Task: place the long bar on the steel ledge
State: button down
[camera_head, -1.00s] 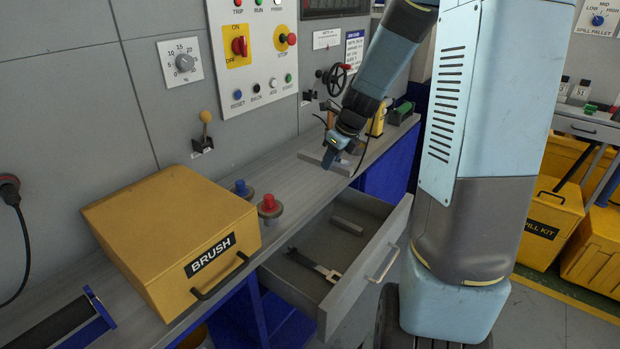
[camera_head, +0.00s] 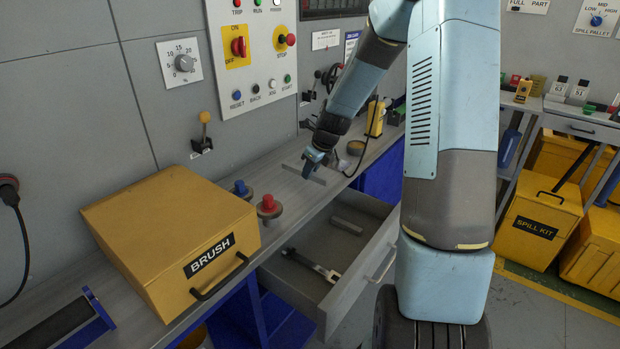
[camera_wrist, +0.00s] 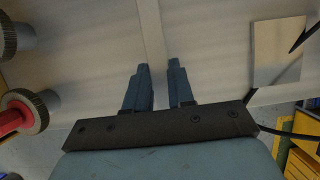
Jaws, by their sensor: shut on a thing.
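The long bar (camera_head: 318,180) is a thin grey bar, seen low over the steel ledge beyond the red knob. My gripper (camera_head: 309,168) points down at it. In the wrist view the bar (camera_wrist: 152,40) runs up the picture from between the two fingers of my gripper (camera_wrist: 158,68), which are shut on it. Its near end is hidden by the gripper. The steel ledge (camera_head: 245,167) is the long grey shelf along the panel wall. I cannot tell whether the bar touches it.
A yellow BRUSH box (camera_head: 170,235) stands at the ledge's near end. A blue knob (camera_head: 241,189) and a red knob (camera_head: 268,204) stand left of the bar. An open drawer (camera_head: 345,290) holding a wrench-like tool juts out below. A yellow device (camera_head: 375,118) stands farther along.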

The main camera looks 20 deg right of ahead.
notch_tip(320, 180, down, 3)
jog(key=shift+r, duration=0.1)
jog(key=c, duration=1)
grip_release()
